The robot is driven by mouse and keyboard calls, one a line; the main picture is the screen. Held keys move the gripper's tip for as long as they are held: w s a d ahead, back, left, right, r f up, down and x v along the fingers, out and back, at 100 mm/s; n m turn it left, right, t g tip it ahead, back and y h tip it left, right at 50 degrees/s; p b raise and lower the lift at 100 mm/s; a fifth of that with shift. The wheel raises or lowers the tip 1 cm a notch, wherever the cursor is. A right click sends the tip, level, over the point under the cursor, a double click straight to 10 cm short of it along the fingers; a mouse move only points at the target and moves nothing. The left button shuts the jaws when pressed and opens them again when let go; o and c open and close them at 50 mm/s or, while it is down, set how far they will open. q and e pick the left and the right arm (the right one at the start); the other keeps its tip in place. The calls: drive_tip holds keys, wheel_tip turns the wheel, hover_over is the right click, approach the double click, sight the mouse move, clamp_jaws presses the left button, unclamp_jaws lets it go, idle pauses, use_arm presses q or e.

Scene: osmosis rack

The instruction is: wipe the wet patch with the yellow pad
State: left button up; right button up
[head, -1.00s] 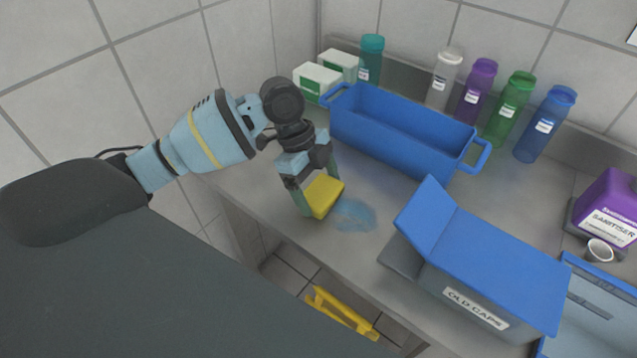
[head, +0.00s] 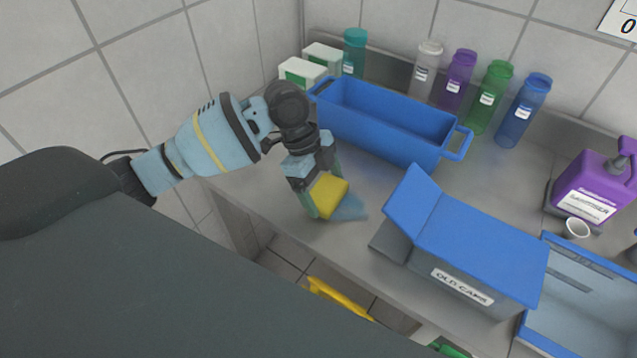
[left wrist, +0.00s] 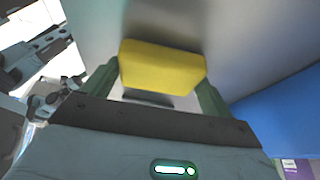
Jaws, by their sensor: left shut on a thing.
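The yellow pad (head: 328,192) is held between the fingers of my left gripper (head: 324,197), which is shut on it. It also shows in the left wrist view (left wrist: 162,67) between the two green fingers. The wet patch (head: 349,208) is a bluish smear on the grey counter. The pad is over or against the patch's left part and hides some of it; I cannot tell if it touches the counter. My right gripper is not in view.
A blue open crate (head: 385,125) stands behind the pad. A grey box labelled "OLD CAPS" (head: 470,245) with a raised blue flap stands to the right. Several bottles (head: 490,97) line the back. A purple sanitiser jug (head: 595,185) is at the right. The counter's front edge is close.

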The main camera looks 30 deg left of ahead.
sight(339, 198)
use_arm(q)
drive_tip(key=shift+d, duration=0.1)
drive_tip(key=shift+s+d+f+p, duration=0.15)
drive_tip(key=shift+d+p, duration=0.25)
drive_tip(key=shift+d, duration=1)
drive_tip(key=shift+s+d+f, duration=0.1)
drive_tip(key=shift+s+d, duration=0.05)
drive_tip(key=shift+d, duration=0.15)
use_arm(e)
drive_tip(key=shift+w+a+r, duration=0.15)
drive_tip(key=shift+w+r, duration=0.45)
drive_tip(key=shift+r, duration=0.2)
use_arm(q)
drive_tip(key=shift+s+d+p, duration=0.15)
drive_tip(key=shift+d+p, duration=0.2)
drive_tip(key=shift+d, duration=0.7)
drive_tip(key=shift+s+d, duration=0.1)
drive_tip(key=shift+d, duration=0.65)
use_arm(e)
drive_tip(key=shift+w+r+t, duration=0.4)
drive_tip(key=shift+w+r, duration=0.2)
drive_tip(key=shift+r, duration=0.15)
use_arm(q)
drive_tip(key=shift+d, duration=0.1)
